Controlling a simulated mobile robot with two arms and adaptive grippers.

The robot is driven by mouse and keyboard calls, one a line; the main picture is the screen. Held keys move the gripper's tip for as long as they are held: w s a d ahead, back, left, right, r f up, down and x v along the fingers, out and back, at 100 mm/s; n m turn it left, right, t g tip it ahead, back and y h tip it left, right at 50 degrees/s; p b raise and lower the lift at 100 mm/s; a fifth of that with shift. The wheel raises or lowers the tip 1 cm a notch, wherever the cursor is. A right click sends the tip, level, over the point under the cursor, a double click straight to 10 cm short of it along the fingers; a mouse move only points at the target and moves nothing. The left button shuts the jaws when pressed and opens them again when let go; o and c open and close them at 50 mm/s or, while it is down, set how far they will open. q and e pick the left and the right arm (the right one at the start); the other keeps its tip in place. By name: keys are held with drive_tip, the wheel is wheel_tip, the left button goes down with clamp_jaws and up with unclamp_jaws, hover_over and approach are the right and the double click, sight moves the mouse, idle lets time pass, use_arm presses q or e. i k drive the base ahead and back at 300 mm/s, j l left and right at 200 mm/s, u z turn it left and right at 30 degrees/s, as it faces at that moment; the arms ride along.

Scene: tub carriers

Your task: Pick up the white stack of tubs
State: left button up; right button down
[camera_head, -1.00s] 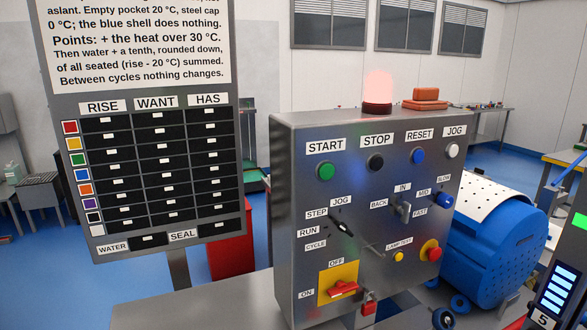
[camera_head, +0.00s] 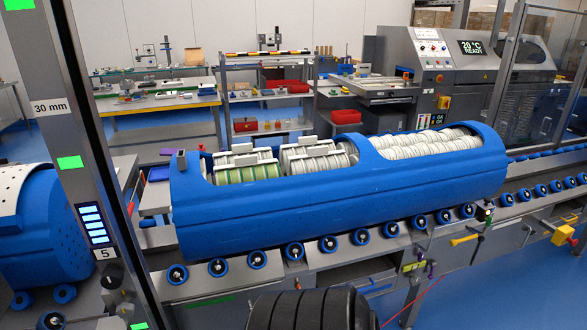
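A long blue carrier shell (camera_head: 340,205) lies on a roller line, with two openings in its top. Rows of stacked tubs lie on their sides inside. In the left opening, one stack (camera_head: 248,174) looks greenish and another stack (camera_head: 316,163) looks white, with pale grey bars over them. The right opening holds more white stacks (camera_head: 425,146) side by side. I cannot tell which of the white stacks is the task's one. The shell walls hide the lower parts of the stacks. Neither of my grippers is in view.
Blue rollers (camera_head: 257,259) run along the near side of the shell. An upright grey post (camera_head: 85,170) stands close on the left. A grey machine (camera_head: 450,75) with a "20 °C READY" display stands behind right. A black ribbed object (camera_head: 312,312) fills the bottom middle.

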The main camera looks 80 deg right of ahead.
sight(318, 159)
drive_tip(key=z, duration=2.75)
drive_tip(key=i+l+u, duration=0.1)
drive_tip(key=l, duration=0.3)
drive_tip(key=i+l+u, duration=0.1)
drive_tip(key=l, duration=0.3)
drive_tip(key=i+l+u, duration=0.1)
drive_tip(key=l, duration=0.3)
drive_tip(key=i, duration=0.1)
